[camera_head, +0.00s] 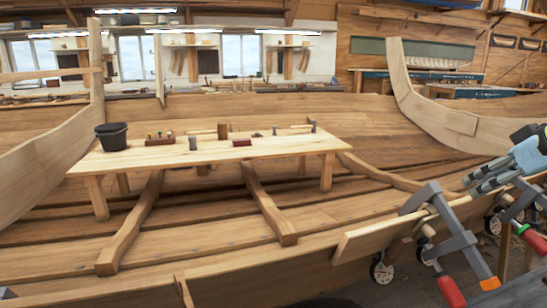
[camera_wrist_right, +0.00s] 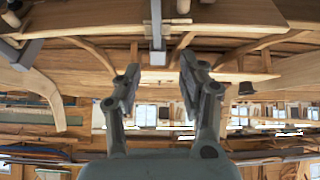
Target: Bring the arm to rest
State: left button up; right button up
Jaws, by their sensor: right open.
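My right gripper (camera_head: 478,180) reaches in from the right edge of the head view, above the hull's near edge and close to a grey clamp (camera_head: 455,232) with a red handle. In the right wrist view, where the scene appears upside down, the gripper (camera_wrist_right: 158,80) has its two fingers spread apart with nothing between them. A grey clamp bar (camera_wrist_right: 157,25) shows beyond the fingertips; I cannot tell how far away it is.
A wooden bench (camera_head: 270,150) inside the hull carries a black bucket (camera_head: 112,136) and small tools. More clamps line the near edge at the right. A curved wooden stem (camera_head: 405,90) rises at the back right. The air above the bench is clear.

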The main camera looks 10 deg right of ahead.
jog(key=s+a+f+n+g, duration=0.1)
jog(key=s+a+f+g, duration=0.1)
jog(key=s+a+f, duration=1)
jog(key=s+a+f+m+g+h, duration=0.25)
jog(key=s+a, duration=0.65)
jog(key=s, duration=0.5)
jog(key=s+d+f+g+b, duration=0.1)
jog(key=s+f+b, duration=0.15)
jog(key=f, duration=1.45)
jog(key=s+d+f+g+b, duration=0.15)
jog(key=f+b, duration=0.25)
jog(key=f, duration=1.4)
jog(key=s+f+b, duration=0.4)
jog(key=s+f, duration=1.2)
jog(key=f, duration=0.2)
jog(key=shift+s+d+f+y, duration=0.35)
jog(key=shift+s+d, duration=0.05)
jog(key=shift+d, duration=0.05)
